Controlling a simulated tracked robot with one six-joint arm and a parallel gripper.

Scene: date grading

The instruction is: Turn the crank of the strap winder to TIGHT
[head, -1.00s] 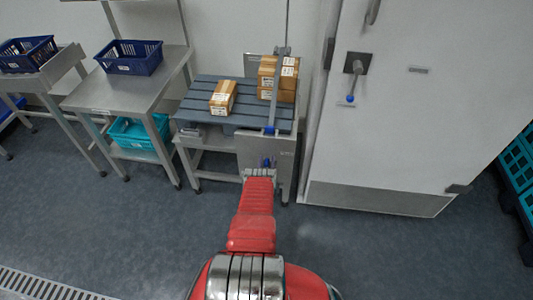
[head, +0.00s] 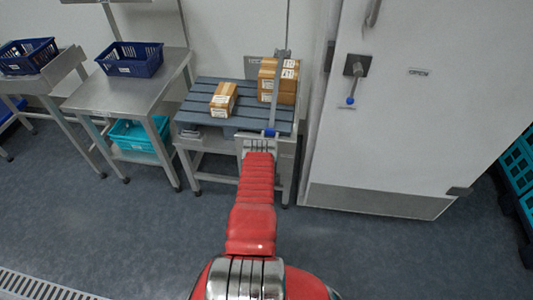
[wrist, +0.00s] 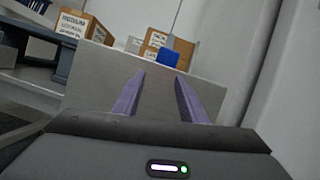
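The strap winder's grey panel (head: 285,150) is on the right front of a steel stand, below a slatted grey pallet (head: 205,112). A blue part (head: 270,132) shows at the panel's top, under an upright grey bar; a blue block (wrist: 168,57) also shows at the panel's top edge in the wrist view. My gripper (head: 259,144) is in front of the panel and covers much of it. In the wrist view its two purple fingers (wrist: 160,76) are apart, with only the panel face (wrist: 155,92) visible between them. I cannot make out the crank or any TIGHT mark.
Cartons (head: 223,99) sit on the pallet, with more at its back right (head: 288,80). A large white door (head: 410,130) with a blue-tipped lever (head: 351,90) stands right. Steel tables (head: 130,95) with blue crates (head: 131,58) stand left. The near floor is clear.

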